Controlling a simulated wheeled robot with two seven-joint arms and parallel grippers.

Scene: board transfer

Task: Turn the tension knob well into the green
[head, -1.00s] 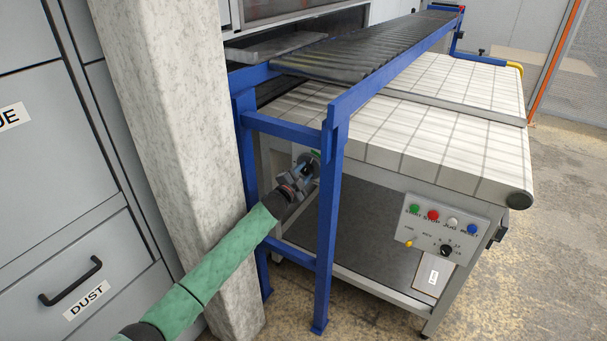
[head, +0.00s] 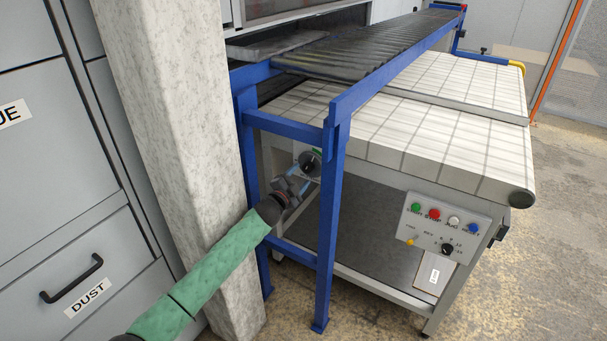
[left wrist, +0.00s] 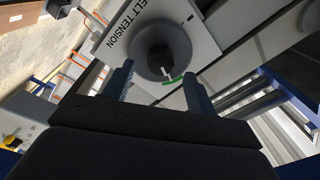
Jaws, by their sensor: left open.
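The tension knob (left wrist: 157,58) is a dark round dial with a grey skirt on a white plate (left wrist: 117,38) lettered for belt tension. In the left wrist view a white mark on the knob points toward a short green arc (left wrist: 174,81) at its edge. In the head view the knob (head: 311,162) shows on the machine's end, behind the blue frame, with a bit of green above it. My left gripper (head: 302,182) is open and empty, just short of the knob and apart from it. Its two fingers (left wrist: 157,84) stand either side of the knob in the wrist view. My right gripper is out of view.
A blue frame post (head: 329,230) stands close to the right of my left gripper. A stone-like pillar (head: 170,150) is close to its left. A control panel (head: 443,232) with coloured buttons sits on the machine's side, under the white belt (head: 430,140).

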